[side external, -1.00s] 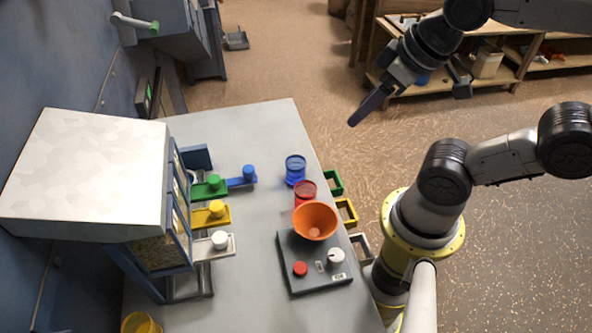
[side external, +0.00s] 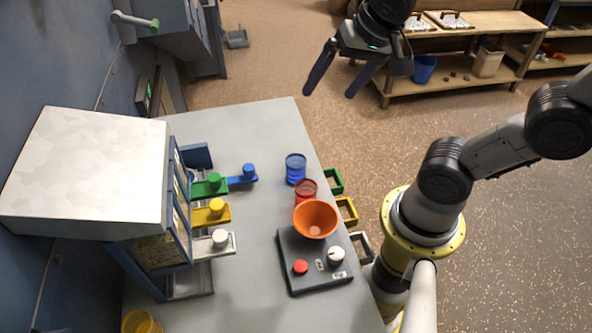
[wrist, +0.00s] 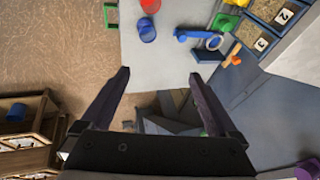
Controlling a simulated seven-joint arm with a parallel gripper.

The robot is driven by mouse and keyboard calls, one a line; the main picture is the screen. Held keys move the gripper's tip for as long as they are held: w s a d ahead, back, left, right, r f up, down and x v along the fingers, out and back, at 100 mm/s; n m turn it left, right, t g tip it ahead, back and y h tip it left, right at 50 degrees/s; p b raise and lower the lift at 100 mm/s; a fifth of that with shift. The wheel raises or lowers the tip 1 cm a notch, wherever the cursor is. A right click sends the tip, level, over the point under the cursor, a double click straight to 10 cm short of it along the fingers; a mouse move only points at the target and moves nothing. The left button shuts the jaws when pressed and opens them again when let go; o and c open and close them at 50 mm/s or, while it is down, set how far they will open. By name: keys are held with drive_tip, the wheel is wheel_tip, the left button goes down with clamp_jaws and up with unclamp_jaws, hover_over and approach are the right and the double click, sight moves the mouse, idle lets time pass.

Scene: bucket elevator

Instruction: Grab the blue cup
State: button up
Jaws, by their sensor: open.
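The blue cup (side external: 296,168) stands on the grey table (side external: 255,130) near its right edge, just behind the red cup (side external: 305,191). It also shows in the wrist view (wrist: 147,30), ahead of the fingers. My gripper (side external: 328,92) is open and empty, raised beyond the table's far right corner and apart from the cup. In the wrist view my gripper's two fingers (wrist: 160,75) are spread wide with nothing between them.
An orange bowl (side external: 316,219) sits by a dark control box (side external: 314,276) with a red button and white knob. A dispenser (side external: 100,180) with green, blue, yellow and white levers stands at left. Green, yellow and white square holders line the table's right edge. The table's far part is clear.

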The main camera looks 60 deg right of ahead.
drive_tip(key=w+d+f+m+g, duration=0.1)
drive_tip(key=w+f+m+g, duration=0.2)
drive_tip(key=w+f+m, duration=0.4)
drive_tip(key=n+g, duration=0.1)
drive_tip(key=g, duration=0.1)
hover_over(296, 162)
drive_tip(key=a, duration=0.2)
wheel_tip(296, 162, down, 6)
drive_tip(key=f, duration=0.9)
drive_tip(key=s+f, duration=0.1)
drive_tip(key=f, duration=0.4)
drive_tip(key=shift+d, duration=0.1)
drive_tip(key=c, duration=1.4)
drive_tip(key=shift+r, duration=0.15)
